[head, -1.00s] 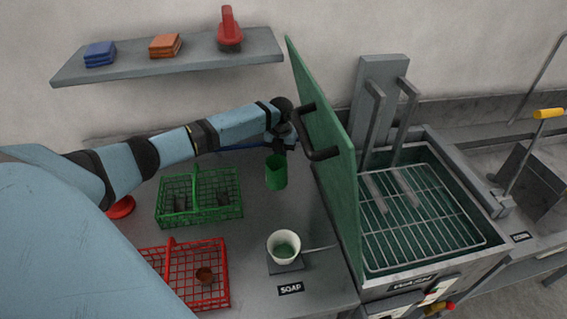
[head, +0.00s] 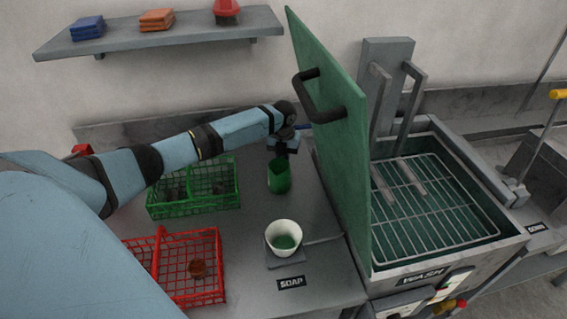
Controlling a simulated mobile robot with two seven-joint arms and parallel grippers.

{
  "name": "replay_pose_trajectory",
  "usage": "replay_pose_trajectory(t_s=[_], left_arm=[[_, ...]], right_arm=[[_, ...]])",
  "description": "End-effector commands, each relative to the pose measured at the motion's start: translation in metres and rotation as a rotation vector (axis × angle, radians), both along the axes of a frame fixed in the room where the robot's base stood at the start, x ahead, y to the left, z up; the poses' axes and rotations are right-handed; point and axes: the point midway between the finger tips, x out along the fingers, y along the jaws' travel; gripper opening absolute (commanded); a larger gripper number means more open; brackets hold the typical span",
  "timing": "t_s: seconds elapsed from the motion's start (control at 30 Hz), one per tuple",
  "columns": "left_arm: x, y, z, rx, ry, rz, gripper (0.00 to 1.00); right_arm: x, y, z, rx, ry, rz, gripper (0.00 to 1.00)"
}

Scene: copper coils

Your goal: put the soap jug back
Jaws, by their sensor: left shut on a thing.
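The green soap jug (head: 279,177) hangs upright below my left gripper (head: 283,146), which is shut on its upper back part. The jaws are small and partly hidden behind the wrist. I cannot tell whether the jug's base touches the grey table (head: 330,275). In front of the jug, a white cup (head: 284,231) with green liquid stands on a small grey plate, behind a black label reading SOAP (head: 291,283). My right gripper is not in view.
A raised green lid (head: 338,165) with a black handle stands just right of the jug, beside a wash basin with a wire rack (head: 440,215). A green basket (head: 165,211) and a red basket (head: 221,262) stand left. A wall shelf (head: 190,37) hangs behind.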

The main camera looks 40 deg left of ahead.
Motion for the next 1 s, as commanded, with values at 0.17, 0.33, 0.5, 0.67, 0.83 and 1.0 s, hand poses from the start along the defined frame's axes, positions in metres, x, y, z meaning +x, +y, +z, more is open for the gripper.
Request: replay_pose_trajectory(t_s=[0.17, 0.33, 0.5, 0.67, 0.83, 1.0], left_arm=[[0.0, 0.0, 0.002, 0.0, 0.0, 0.0, 0.0], [0.0, 0.0, -0.001, 0.001, 0.0, 0.0, 0.0], [0.0, 0.0, -0.002, 0.001, 0.0, 0.0, 0.37], [0.0, 0.0, -0.001, 0.001, 0.0, 0.0, 0.37], [0.001, 0.0, 0.005, 0.001, -0.002, 0.0, 0.37], [0.001, 0.001, 0.033, 0.002, -0.004, 0.0, 0.37]], right_arm=[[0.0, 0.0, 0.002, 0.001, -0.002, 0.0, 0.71], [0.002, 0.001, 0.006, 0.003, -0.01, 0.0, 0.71], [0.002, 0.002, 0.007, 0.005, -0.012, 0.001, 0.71], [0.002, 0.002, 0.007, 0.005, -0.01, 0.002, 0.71], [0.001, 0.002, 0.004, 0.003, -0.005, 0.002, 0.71], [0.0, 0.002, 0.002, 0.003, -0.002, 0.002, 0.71]])
